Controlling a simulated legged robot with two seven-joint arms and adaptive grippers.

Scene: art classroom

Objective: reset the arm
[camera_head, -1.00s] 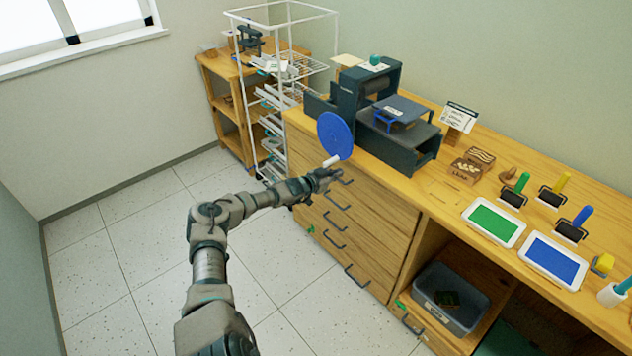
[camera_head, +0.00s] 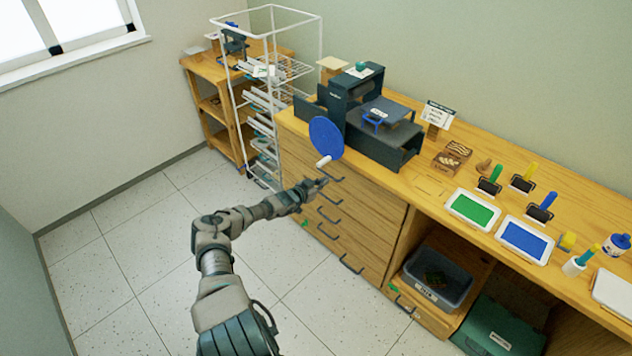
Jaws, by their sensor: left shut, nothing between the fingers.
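My left arm comes in from the bottom and stretches up to the middle of the head view. My left gripper (camera_head: 318,184) is shut and empty, in front of the wooden drawer cabinet (camera_head: 350,222) near its upper drawer handles. I cannot tell whether it touches a handle. Just above it is the white crank handle (camera_head: 323,162) of a blue disc (camera_head: 326,137) on the dark printing press (camera_head: 385,130). The gripper looks apart from that handle. My right gripper is out of view.
The wooden counter (camera_head: 420,188) holds a green ink tray (camera_head: 472,209), a blue ink tray (camera_head: 524,240) and several rollers. A grey bin (camera_head: 437,278) sits on the shelf below. A white wire rack (camera_head: 262,120) stands behind. The tiled floor (camera_head: 130,260) at left is clear.

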